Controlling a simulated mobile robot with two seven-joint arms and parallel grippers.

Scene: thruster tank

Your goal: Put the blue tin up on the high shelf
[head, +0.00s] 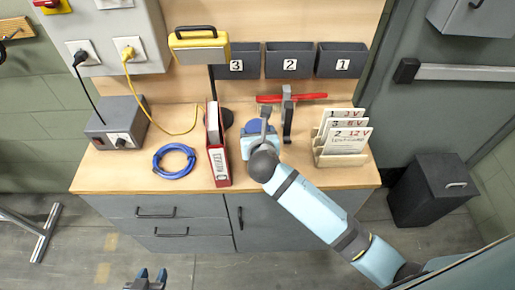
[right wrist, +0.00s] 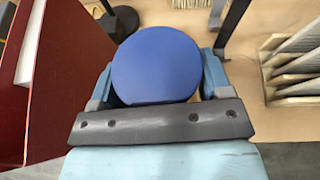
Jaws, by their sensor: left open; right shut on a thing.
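The blue tin (right wrist: 156,65) is between the two fingers of my right gripper (right wrist: 158,82), its round blue face filling the middle of the right wrist view. In the head view my right gripper (head: 257,140) is over the workbench, right of the red binder, and the tin (head: 253,126) shows only partly behind it. I cannot tell whether the tin touches the bench top. My left gripper (head: 150,278) is open and empty at the bottom edge of the head view, in front of the bench. I cannot clearly make out the high shelf.
A red binder (head: 218,165) stands close left of my right gripper. A card rack (head: 340,150) stands to its right, and a red-handled tool (head: 287,110) behind it. A blue cable coil (head: 174,160) lies left. Numbered bins (head: 289,62) and a yellow case (head: 199,48) are above the bench.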

